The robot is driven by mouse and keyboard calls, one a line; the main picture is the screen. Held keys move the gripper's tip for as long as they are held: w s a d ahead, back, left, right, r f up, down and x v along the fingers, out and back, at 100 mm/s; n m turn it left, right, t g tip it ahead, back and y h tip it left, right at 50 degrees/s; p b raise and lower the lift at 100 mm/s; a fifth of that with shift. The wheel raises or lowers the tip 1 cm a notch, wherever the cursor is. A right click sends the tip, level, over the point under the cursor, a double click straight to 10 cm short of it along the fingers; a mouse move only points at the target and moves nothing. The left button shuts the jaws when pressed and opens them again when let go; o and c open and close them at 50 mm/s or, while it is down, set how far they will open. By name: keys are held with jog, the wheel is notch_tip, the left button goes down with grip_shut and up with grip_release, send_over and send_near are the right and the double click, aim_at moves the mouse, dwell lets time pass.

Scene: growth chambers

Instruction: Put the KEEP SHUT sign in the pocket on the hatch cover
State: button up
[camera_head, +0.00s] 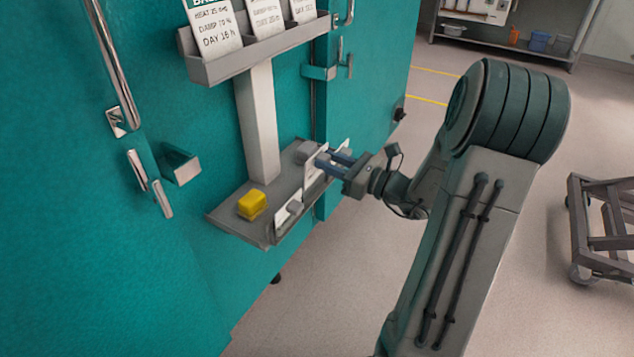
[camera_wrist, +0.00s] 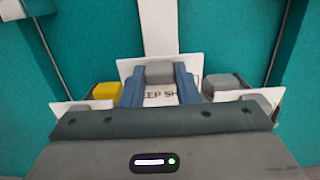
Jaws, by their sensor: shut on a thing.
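The KEEP SHUT sign (camera_wrist: 160,97) is a white card with a grey block on its face. My gripper (camera_wrist: 158,72) is shut on the grey block, one blue finger on each side. In the head view my gripper (camera_head: 330,163) reaches in from the right at the right end of the low grey shelf (camera_head: 232,222), with the white sign (camera_head: 314,168) at its fingertips. I cannot tell whether the sign touches the shelf. No pocket on a hatch cover can be made out.
Near the sign are a yellow block (camera_head: 252,204) and another white card with a grey block (camera_head: 287,212). A post (camera_head: 257,125) rises to a rack (camera_head: 225,66) of printed cards. Door handles (camera_head: 110,50) stick out from the teal chamber. A cart (camera_head: 605,240) stands right.

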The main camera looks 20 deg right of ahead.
jog(key=shift+r+p, duration=0.35)
jog(key=shift+p, duration=0.15)
dwell(0.4)
jog(key=p+v, duration=0.2)
jog(key=v, duration=0.8)
dwell(0.5)
dwell(0.3)
